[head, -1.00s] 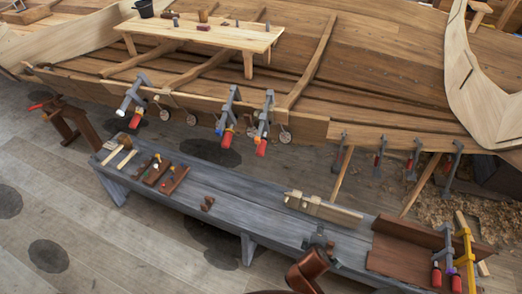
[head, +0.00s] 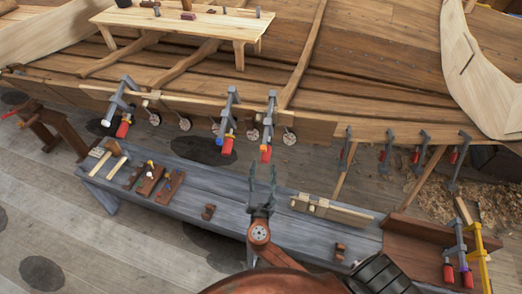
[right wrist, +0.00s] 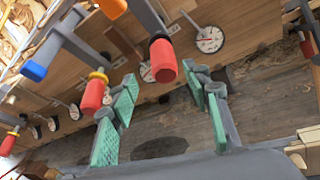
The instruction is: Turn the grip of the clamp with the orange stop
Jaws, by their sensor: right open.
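The clamp with the orange stop (head: 270,118) hangs at the hull's plank edge, the rightmost of three clamps there. Its orange stop and red grip (head: 266,157) point down. In the right wrist view the orange stop (right wrist: 112,7) is at the top edge, and the red grip (right wrist: 163,62) with a dark collar hangs beside it. My right gripper (head: 263,172) is open and empty, above the bench and below this grip. In the right wrist view its green-padded fingers (right wrist: 160,78) stand either side of the grip's line, apparently short of it. My left gripper is not in view.
The clamp with the blue stop (head: 230,108) hangs close on the left; its red grip (right wrist: 94,95) is near my left-hand finger. Round gauge-like discs (right wrist: 209,39) hang along the plank. The grey bench (head: 190,205) carries tools and wooden blocks. A plank table (head: 180,25) stands behind.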

